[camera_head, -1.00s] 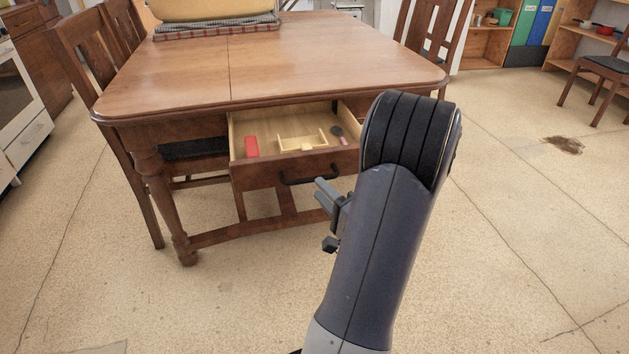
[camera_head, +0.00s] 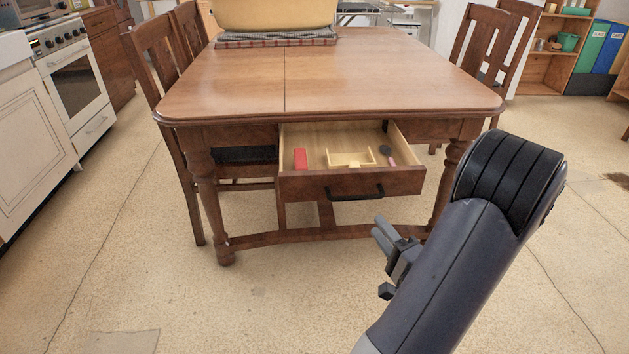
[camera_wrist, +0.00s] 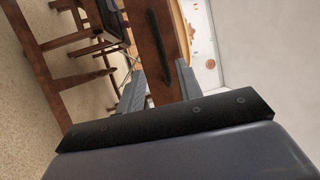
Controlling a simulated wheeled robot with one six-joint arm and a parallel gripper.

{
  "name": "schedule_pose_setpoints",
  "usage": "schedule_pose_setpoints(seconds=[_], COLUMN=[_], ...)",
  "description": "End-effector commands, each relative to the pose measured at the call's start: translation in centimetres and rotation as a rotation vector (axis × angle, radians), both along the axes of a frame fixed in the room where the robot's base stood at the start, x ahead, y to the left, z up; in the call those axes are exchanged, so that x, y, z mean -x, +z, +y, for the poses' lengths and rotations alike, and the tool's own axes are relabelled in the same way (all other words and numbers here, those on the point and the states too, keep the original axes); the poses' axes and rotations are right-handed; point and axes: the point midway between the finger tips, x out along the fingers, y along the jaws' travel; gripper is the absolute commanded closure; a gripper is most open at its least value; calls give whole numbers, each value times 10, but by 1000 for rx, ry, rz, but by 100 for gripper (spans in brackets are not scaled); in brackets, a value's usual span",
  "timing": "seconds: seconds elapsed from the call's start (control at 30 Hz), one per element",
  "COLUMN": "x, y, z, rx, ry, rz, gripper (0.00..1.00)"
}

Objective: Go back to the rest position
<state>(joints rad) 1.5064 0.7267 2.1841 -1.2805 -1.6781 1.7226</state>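My gripper (camera_head: 384,262) is open and empty, in front of the table's drawer and apart from it. In the wrist view its two fingers (camera_wrist: 160,88) stand apart, with the wooden drawer front (camera_wrist: 168,22) beyond them. The drawer (camera_head: 300,185) is pulled open under the table top and has a dark handle (camera_head: 355,192). In it are a red item (camera_head: 300,158), a pale wooden divider piece (camera_head: 350,159) and a small dark-headed item (camera_head: 387,154).
A white oven (camera_head: 78,85) and cabinet (camera_head: 35,130) are at the left. The floor (camera_head: 215,300) in front is clear.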

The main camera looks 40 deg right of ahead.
Motion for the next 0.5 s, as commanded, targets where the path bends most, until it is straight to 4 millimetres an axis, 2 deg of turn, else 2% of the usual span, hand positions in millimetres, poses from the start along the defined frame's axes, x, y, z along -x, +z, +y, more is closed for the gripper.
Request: schedule_pose_setpoints(seconds=[0.17, 0.5], x=[-16, -63], y=[2, 10], z=[-2, -11], rx=[4, 4], ry=[4, 6], rz=[0, -1], gripper=[66, 66])
